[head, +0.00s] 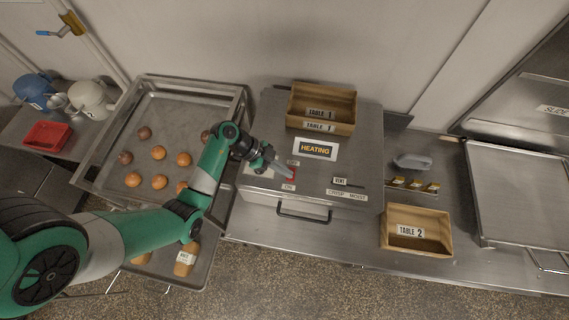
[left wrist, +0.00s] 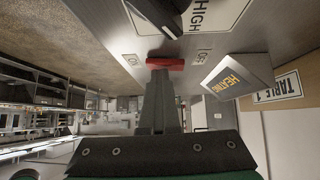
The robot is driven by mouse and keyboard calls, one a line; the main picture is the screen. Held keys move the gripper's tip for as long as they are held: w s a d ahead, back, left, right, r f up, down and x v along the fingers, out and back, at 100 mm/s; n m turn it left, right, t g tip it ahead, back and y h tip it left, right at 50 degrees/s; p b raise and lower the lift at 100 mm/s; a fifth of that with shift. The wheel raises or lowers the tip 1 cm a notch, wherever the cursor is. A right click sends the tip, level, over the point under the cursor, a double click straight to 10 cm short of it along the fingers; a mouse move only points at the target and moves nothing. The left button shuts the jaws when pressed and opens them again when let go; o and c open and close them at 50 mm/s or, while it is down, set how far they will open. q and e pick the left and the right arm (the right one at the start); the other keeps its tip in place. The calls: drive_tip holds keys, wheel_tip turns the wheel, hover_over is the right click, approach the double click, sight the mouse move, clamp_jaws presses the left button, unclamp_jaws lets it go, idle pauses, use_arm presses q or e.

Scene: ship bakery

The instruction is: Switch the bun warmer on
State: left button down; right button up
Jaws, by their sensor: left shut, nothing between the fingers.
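The bun warmer (head: 260,183) is a steel box with a front handle and a sign reading HEATING (head: 315,149). A red switch (head: 291,171) sits on its top between an OFF label (head: 293,162) and an ON label (head: 288,187). In the left wrist view the red switch (left wrist: 165,63) lies right at the fingertips, and the HEATING sign (left wrist: 228,84) is at the right. My left gripper (head: 290,177) is shut and empty, its tip at the switch and partly hiding it. I cannot tell whether they touch. My right gripper is not in view.
A wooden TABLE 1 box (head: 322,104) stands on the warmer's back. A vent slider (head: 348,184) is right of the switch. A large tray (head: 120,190) with several buns lies left, under my arm. A TABLE 2 box (head: 437,245) stands right.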

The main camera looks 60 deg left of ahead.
use_arm(q)
drive_tip(key=shift+w+a+f, duration=0.2)
drive_tip(key=shift+w+a, duration=0.15)
drive_tip(key=shift+a, duration=0.2)
wheel_tip(320, 180, up, 6)
drive_tip(key=p, duration=0.7)
drive_tip(key=shift+a+f, duration=0.15)
drive_tip(key=shift+f, duration=0.1)
drive_tip(key=v, duration=0.9)
drive_tip(key=shift+s, duration=0.2)
use_arm(e)
wheel_tip(320, 180, up, 7)
drive_tip(key=shift+w+a+f, duration=0.2)
use_arm(q)
drive_tip(key=shift+f, duration=0.15)
